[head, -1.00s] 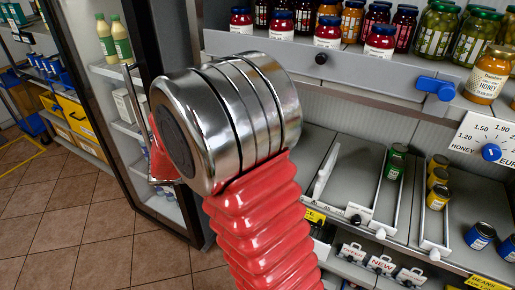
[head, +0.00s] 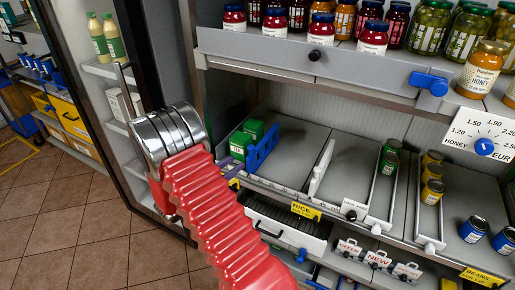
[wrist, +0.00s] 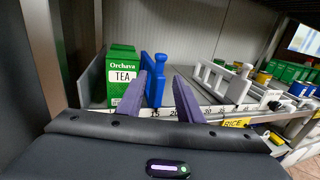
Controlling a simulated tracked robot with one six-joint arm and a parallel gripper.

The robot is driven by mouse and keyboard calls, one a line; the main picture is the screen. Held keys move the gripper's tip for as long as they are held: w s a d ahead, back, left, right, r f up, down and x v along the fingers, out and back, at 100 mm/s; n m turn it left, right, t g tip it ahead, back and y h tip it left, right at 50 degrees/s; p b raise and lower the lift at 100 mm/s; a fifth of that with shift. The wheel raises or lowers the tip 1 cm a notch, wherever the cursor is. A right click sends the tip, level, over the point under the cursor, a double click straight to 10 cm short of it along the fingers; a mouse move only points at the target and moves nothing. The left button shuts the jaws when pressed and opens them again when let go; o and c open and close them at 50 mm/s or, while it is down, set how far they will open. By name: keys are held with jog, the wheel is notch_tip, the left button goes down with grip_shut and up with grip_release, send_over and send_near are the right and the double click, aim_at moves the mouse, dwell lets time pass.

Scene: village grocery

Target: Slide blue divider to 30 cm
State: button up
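The blue divider (head: 262,148) stands upright at the left end of the lower shelf, beside green boxes. In the wrist view the blue divider (wrist: 155,80) is right of a green tea box (wrist: 122,80). My gripper (wrist: 168,92) is open, its two purple fingers apart. The left finger overlaps the divider's lower left side; the right finger is apart from it. I cannot tell whether either finger touches it. In the head view most of my gripper is hidden behind my arm.
A white divider (wrist: 218,82) stands farther right on the same shelf, with bare shelf between it and the blue one. More dividers, green cans (head: 390,160) and yellow cans (head: 432,175) follow. An upper shelf (head: 290,57) with jars overhangs. A glass-door cabinet (head: 125,100) stands left.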

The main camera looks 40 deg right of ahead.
jog(key=shift+d, duration=0.15)
send_near(264, 145)
jog(key=s+d+r, duration=0.1)
jog(key=d+r, duration=0.2)
jog(key=d, duration=0.2)
dwell(0.5)
jog(key=shift+d, duration=0.15)
jog(key=shift+c, duration=0.2)
grip_shut()
